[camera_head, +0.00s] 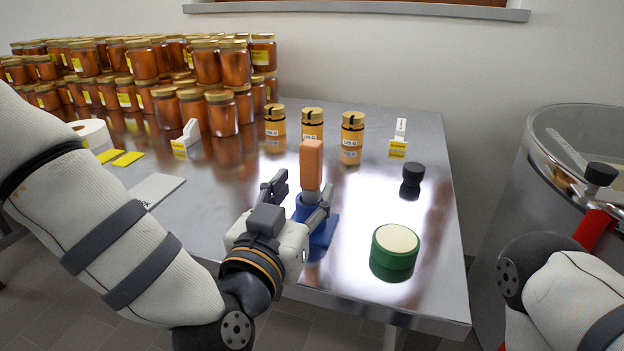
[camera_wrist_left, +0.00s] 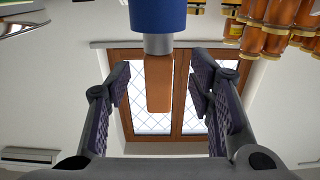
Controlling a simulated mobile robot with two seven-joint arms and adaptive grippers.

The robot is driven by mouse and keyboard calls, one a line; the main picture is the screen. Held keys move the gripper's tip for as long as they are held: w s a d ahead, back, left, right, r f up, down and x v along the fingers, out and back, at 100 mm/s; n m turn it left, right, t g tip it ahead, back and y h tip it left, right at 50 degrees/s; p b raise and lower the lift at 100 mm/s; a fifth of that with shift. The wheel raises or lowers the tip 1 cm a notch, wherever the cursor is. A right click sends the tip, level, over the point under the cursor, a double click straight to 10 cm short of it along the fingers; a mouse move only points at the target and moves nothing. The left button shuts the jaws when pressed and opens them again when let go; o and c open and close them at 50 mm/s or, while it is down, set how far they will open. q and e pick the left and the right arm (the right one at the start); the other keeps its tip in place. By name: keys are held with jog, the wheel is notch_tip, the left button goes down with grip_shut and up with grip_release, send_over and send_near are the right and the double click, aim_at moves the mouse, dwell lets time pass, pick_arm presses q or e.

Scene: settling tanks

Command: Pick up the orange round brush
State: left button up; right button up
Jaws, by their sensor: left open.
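The orange brush (camera_head: 311,164) stands upright in a blue stand (camera_head: 323,232) on the steel table. In the left wrist view its orange part (camera_wrist_left: 158,85) shows below a grey collar and a blue piece (camera_wrist_left: 157,16). My left gripper (camera_head: 298,203) is open beside the brush; in the head view one finger shows to its left and one in front of the blue stand. In the left wrist view the orange part appears between the spread fingers (camera_wrist_left: 160,90), with gaps on both sides. Contact is not visible. My right gripper is not in view.
Three small labelled jars (camera_head: 312,124) stand behind the brush. A black knob-shaped object (camera_head: 412,176) and a green round item with a cream top (camera_head: 396,246) stand to its right. Stacked amber jars (camera_head: 140,75) fill the back left. A steel tank (camera_head: 535,180) stands right of the table.

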aim_at(308, 183)
pick_arm(q)
jog(key=x, duration=0.4)
jog(key=shift+w+d+r, duration=0.1)
jog(key=shift+w+d, duration=0.05)
grip_shut()
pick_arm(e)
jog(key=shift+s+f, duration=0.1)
pick_arm(q)
notch_tip(308, 183, up, 10)
jog(key=shift+r+p, duration=0.1)
jog(key=shift+p, duration=0.75)
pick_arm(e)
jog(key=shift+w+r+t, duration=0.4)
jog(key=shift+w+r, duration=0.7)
